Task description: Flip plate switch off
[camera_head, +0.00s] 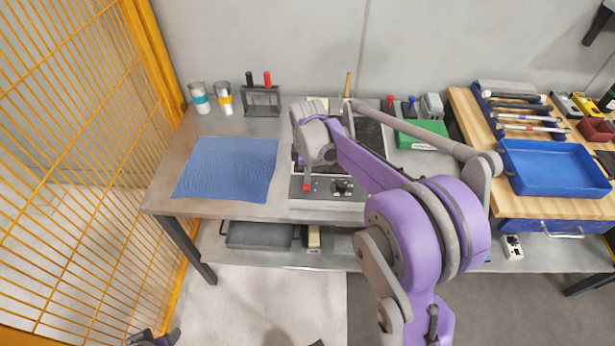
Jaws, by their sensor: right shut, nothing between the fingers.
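The plate (368,135) is a dark flat slab on a pale base, standing on the grey workbench. Its front panel (325,198) carries a small red switch (307,187) at the left and a dark knob (343,186) to the right of it. Whether the switch is on or off is too small to tell. My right arm reaches across the plate and hides part of it. My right gripper (303,166) is shut and empty, pointing down just above the red switch; contact cannot be told. My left gripper (155,338) shows only partly at the bottom left edge, far from the plate.
A blue cloth (228,168) lies left of the plate. Two cups (199,98) and a small rack (262,100) stand behind it. A green box (423,134) and a blue tray (553,168) are to the right. Yellow fencing (75,130) borders the left side.

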